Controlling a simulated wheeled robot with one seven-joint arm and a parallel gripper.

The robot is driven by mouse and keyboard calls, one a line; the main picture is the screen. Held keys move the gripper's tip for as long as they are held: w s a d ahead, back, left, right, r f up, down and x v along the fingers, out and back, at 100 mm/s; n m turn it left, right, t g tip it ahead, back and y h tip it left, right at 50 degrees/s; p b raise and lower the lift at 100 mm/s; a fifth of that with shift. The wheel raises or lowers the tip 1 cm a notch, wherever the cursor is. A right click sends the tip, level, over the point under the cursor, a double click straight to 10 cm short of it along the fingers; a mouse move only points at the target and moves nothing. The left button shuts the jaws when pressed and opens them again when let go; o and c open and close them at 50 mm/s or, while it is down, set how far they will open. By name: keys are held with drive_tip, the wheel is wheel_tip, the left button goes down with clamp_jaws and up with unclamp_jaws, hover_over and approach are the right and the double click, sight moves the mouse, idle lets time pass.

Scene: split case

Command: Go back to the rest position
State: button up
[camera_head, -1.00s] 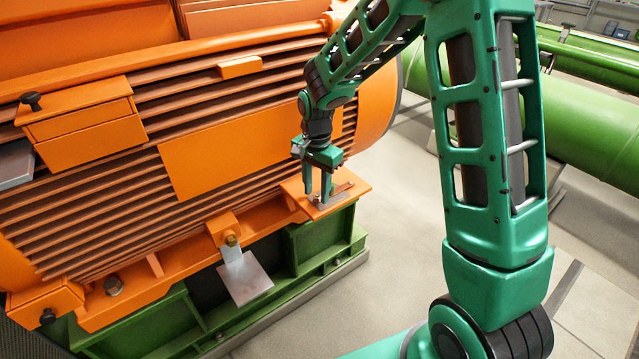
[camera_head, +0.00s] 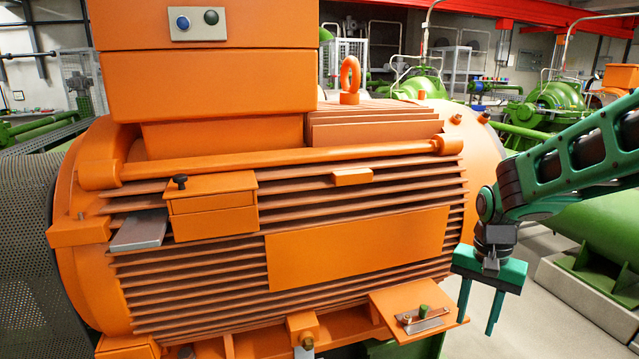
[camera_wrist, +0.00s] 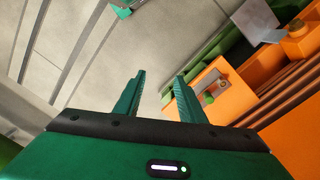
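My gripper (camera_head: 478,305) hangs at the right of the head view, fingers pointing down, to the right of the orange motor's foot. The fingers are apart with nothing between them. In the wrist view my gripper (camera_wrist: 158,88) also shows open and empty, with floor beyond it. A metal plate (camera_head: 422,321) with a green knob (camera_head: 424,311) lies on the orange foot ledge (camera_head: 385,303). It also shows in the wrist view, where the plate (camera_wrist: 212,98) lies to the right of the fingers.
The big orange motor (camera_head: 358,248) with ribbed sides fills the middle. A small orange box (camera_head: 213,205) with a black knob and a grey plate (camera_head: 139,231) sit on its left side. A green pipe (camera_head: 610,235) runs at the right. Pale floor (camera_head: 535,300) is clear near my gripper.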

drive_tip(key=s+d+r, duration=0.2)
drive_tip(key=s+d, duration=0.2)
drive_tip(key=s, duration=0.7)
drive_tip(key=s+d+r+n, duration=0.1)
drive_tip(key=s+d+r, duration=0.2)
drive_tip(key=s, duration=0.8)
drive_tip(key=shift+d+r+n+t, duration=0.2)
drive_tip(key=shift+d+n+t, duration=0.1)
drive_tip(key=shift+d, duration=0.25)
drive_tip(key=shift+w+f, duration=0.25)
drive_tip(key=shift+w, duration=0.4)
drive_tip(key=shift+c, duration=0.7)
drive_tip(key=shift+d, duration=0.1)
